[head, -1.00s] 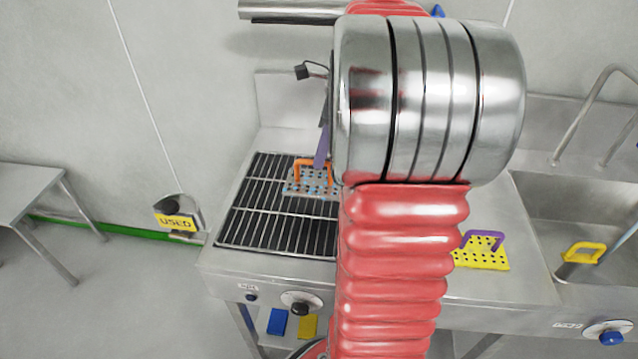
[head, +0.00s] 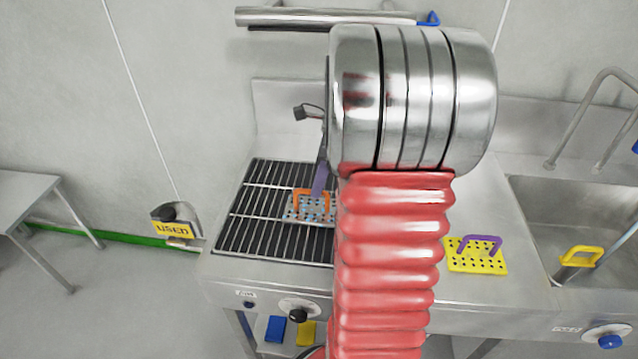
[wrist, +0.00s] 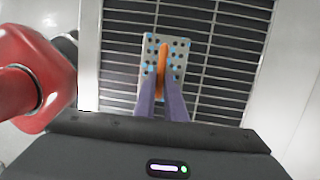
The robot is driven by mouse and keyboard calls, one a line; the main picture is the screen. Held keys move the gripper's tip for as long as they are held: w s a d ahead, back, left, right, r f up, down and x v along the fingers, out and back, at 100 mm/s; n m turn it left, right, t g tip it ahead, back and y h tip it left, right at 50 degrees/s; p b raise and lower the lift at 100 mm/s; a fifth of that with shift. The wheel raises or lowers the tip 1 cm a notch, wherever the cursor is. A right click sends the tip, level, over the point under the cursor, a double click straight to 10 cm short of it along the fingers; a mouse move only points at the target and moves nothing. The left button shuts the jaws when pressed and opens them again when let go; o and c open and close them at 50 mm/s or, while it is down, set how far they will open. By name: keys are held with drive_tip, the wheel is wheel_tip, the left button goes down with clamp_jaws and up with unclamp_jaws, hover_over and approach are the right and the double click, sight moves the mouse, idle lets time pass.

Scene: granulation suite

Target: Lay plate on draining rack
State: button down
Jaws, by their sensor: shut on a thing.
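The plate (head: 299,211) is a grey perforated sheet with blue-marked holes and an orange handle (head: 311,193). My gripper (wrist: 161,95) has purple fingers and is shut on that handle. In the wrist view the plate (wrist: 178,52) lies over the bars of the draining rack (wrist: 222,62), and it appears flat. I cannot tell whether it touches the bars. The rack (head: 262,226) is a black-backed wire grid set in the steel counter. My arm hides the rack's right side in the head view.
A yellow perforated plate with a purple handle (head: 476,256) lies on the counter right of my arm. A sink (head: 560,215) with a yellow-handled item (head: 580,257) is further right. A "USED" container (head: 176,228) stands left. A rail (head: 300,17) runs along the wall.

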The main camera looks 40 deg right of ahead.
drive_tip(key=shift+f, duration=0.1)
drive_tip(key=c, duration=1.8)
unclamp_jaws()
drive_tip(key=v, duration=1.2)
